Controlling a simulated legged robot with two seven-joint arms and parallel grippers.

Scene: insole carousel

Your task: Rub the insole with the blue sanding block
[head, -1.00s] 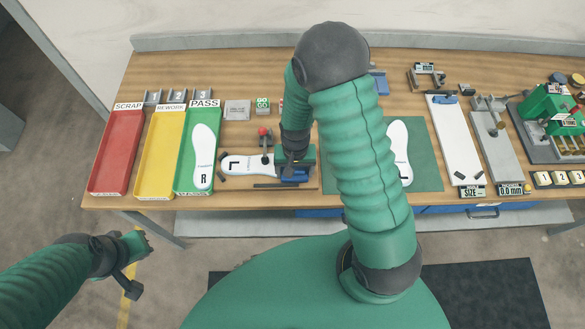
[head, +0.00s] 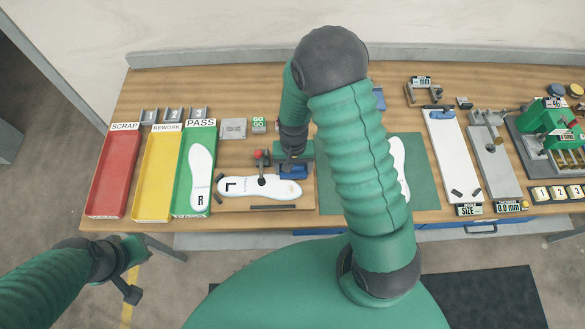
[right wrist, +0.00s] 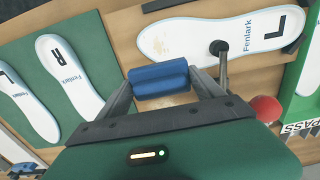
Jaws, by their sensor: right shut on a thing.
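A white insole marked L (head: 245,187) lies on a wooden board, with a clamp post and red knob (head: 259,155) at its middle. Its right end shows small brownish marks. It also shows in the right wrist view (right wrist: 190,40). My right gripper (head: 293,160) is shut on the blue sanding block (head: 293,173). In the right wrist view the block (right wrist: 160,80) sits between both fingers, apart from the insole in the picture. The block's underside is hidden. My left gripper (head: 135,250) hangs empty off the table's front left; its jaw state is unclear.
Red scrap (head: 112,180), yellow rework (head: 155,180) and green pass trays stand at left; the pass tray holds an R insole (head: 201,175). A green mat (head: 420,180) with insoles lies right, partly behind my arm. Gauges and a green machine (head: 548,122) stand further right.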

